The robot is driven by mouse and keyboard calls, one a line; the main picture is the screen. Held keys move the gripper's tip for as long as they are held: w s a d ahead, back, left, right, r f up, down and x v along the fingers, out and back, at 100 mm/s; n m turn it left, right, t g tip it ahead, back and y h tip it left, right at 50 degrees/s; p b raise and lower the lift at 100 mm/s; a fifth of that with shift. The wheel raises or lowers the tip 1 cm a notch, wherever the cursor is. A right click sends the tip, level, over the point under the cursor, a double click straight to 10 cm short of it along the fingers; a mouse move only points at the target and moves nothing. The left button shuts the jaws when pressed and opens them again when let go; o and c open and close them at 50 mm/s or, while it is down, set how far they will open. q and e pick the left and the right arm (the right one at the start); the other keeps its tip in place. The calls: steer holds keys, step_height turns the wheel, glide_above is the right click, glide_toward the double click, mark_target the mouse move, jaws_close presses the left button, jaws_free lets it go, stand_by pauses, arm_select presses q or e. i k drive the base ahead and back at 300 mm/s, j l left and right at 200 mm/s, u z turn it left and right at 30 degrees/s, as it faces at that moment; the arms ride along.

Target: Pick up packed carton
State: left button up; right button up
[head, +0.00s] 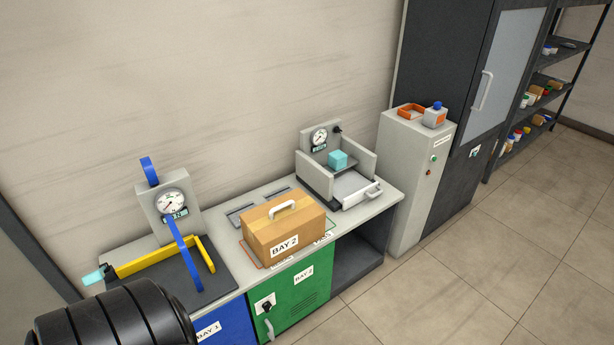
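The packed carton (283,230) is a closed tan box with a white handle (283,208) on top and a "BAY 2" label on its front. It sits upright on the grey counter (377,211), above the green "BAY 2" cabinet door (301,294), inside an outlined area on the countertop. Nothing is touching its handle. Neither of my grippers shows in the head view.
Left of the carton stands a gauge station (168,203) with blue and yellow bars. A grey cabinet (410,185) stands farther right. The tiled floor (480,260) at right is clear.

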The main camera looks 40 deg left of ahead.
mark_target(275, 230)
steer(key=i+u, duration=0.25)
steer(key=i, duration=0.25)
steer(key=i+l+u, duration=0.25)
steer(key=i, duration=0.25)
steer(key=i+l+u, duration=0.25)
steer(key=i, duration=0.25)
